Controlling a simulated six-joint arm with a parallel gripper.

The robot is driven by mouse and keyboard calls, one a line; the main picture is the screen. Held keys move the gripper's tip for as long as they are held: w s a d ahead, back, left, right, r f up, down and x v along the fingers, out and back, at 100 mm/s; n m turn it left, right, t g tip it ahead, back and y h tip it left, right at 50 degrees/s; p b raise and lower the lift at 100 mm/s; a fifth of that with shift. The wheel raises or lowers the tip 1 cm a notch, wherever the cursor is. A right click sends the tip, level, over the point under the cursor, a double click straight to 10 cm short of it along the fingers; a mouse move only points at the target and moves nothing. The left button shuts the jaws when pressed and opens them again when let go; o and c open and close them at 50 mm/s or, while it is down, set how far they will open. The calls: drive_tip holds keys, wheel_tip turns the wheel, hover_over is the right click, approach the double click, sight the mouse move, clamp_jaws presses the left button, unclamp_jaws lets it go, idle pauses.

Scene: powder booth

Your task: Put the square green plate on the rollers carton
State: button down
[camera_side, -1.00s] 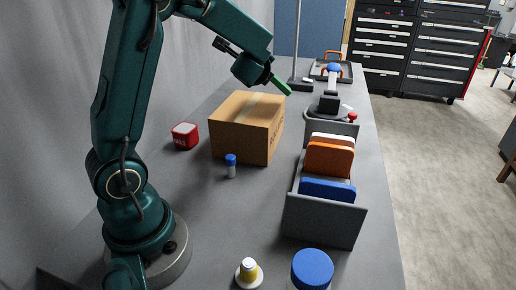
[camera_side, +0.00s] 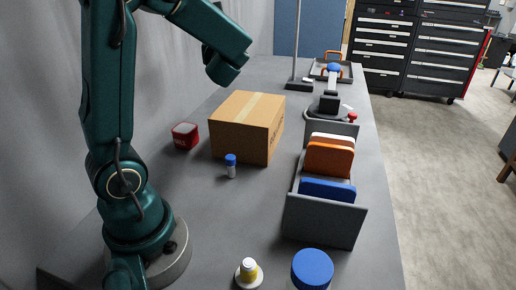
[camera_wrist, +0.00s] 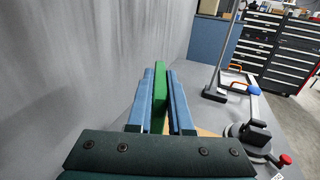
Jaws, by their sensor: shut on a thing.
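The square green plate (camera_wrist: 160,86) stands edge-on between the two blue fingers of my gripper (camera_wrist: 160,98) in the wrist view. My gripper is shut on it. In the side view my gripper (camera_side: 222,72) is up above and behind the left part of the carton, and the plate is hidden there. The rollers carton (camera_side: 240,136) is a closed brown box with a tape strip on top, standing on the grey table. Its top is bare. A small tan part of it (camera_wrist: 204,132) shows under the fingers in the wrist view.
A grey rack (camera_side: 322,223) holding white, orange and blue plates stands right of the carton. A red box (camera_side: 185,135) and a blue-capped bottle (camera_side: 231,168) are near its left and front. A stand (camera_side: 298,84) rises behind. A grey curtain (camera_wrist: 75,60) hangs left.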

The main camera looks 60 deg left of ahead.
drive_tip(key=w+d+f, duration=0.2)
drive_tip(key=w+f, duration=0.3)
drive_tip(key=f, duration=0.2)
drive_tip(key=shift+w+d+f, duration=0.25)
drive_tip(key=shift+f, duration=0.1)
drive_tip(key=shift+f, duration=0.15)
drive_tip(key=c, duration=0.8)
unclamp_jaws()
drive_tip(key=shift+c, duration=0.2)
